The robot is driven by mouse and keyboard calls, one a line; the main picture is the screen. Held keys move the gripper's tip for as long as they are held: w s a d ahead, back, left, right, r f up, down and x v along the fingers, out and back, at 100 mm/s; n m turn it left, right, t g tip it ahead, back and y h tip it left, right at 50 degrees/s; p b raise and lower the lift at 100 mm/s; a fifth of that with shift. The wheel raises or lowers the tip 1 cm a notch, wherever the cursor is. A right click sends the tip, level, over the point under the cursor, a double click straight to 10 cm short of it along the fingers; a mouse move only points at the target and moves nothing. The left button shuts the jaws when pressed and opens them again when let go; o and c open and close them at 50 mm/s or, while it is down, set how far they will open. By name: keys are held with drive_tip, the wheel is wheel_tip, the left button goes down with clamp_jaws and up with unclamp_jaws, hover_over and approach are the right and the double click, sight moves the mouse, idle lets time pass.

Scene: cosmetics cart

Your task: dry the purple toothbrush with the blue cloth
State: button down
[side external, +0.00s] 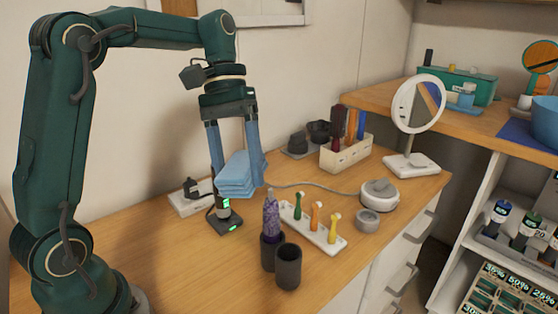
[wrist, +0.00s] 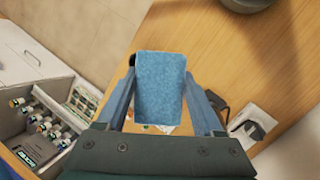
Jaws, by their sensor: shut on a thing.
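My gripper (side external: 238,165) is shut on the folded blue cloth (side external: 236,178) and holds it above the wooden counter. In the wrist view the cloth (wrist: 160,90) fills the space between the fingers. A speckled purple upright thing, which looks like the purple toothbrush (side external: 271,212), stands in a dark cup (side external: 268,252), in front and to the right of the cloth in the side view. The cloth appears apart from it. The toothbrush's lower part is hidden in the cup, and I cannot make it out in the wrist view.
A second dark cup (side external: 288,268) stands beside the first. A white holder (side external: 325,238) carries green, orange and yellow toothbrushes. A black stand with green lights (side external: 226,222) is below the cloth. A round mirror (side external: 416,104), a white box (side external: 345,154) and a round white device (side external: 379,194) stand farther back.

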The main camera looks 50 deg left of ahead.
drive_tip(key=shift+f, duration=1.3)
idle(0.9)
